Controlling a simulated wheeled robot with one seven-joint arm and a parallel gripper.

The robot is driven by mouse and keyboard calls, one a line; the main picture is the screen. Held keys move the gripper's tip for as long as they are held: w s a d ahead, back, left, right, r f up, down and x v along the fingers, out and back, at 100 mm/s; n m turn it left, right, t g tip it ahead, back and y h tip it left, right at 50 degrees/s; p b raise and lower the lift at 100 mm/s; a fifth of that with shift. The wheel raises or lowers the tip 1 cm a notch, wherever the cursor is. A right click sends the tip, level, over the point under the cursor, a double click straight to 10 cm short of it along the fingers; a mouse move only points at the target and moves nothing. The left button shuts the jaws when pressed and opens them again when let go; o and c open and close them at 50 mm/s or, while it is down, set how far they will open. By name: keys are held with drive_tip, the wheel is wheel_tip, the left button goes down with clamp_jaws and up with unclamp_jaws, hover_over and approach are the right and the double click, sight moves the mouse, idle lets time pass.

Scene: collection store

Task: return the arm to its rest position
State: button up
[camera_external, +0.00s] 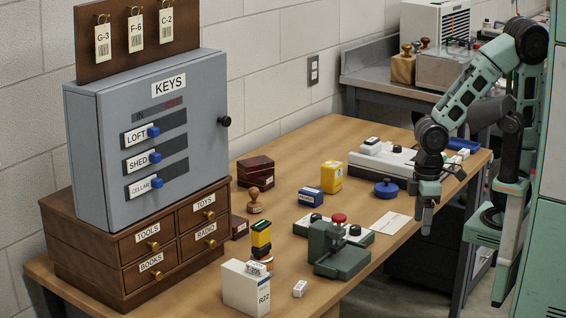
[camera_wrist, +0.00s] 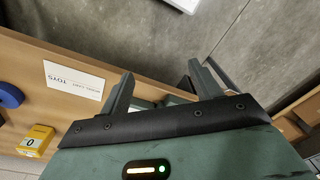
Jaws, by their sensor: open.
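My arm, green and black, reaches in from the right of the external view and bends down at its elbow. My gripper (camera_external: 425,218) points downward near the right edge of the wooden table (camera_external: 300,200). The table edge and the grey floor (camera_wrist: 160,35) lie beyond the fingers. A card marked TOYS (camera_wrist: 74,80) lies flat on the table, left of the fingers.
A blue round object (camera_external: 386,189), a yellow block (camera_external: 331,176) and a green press (camera_external: 340,250) stand on the table near my gripper. A grey key cabinet (camera_external: 150,140) stands on a drawer chest (camera_external: 140,245) at the left. Green lockers (camera_external: 548,200) are close on the right.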

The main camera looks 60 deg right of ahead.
wheel_tip(320, 180, up, 14)
drive_tip(key=p, duration=1.2)
drive_tip(key=shift+r, duration=0.2)
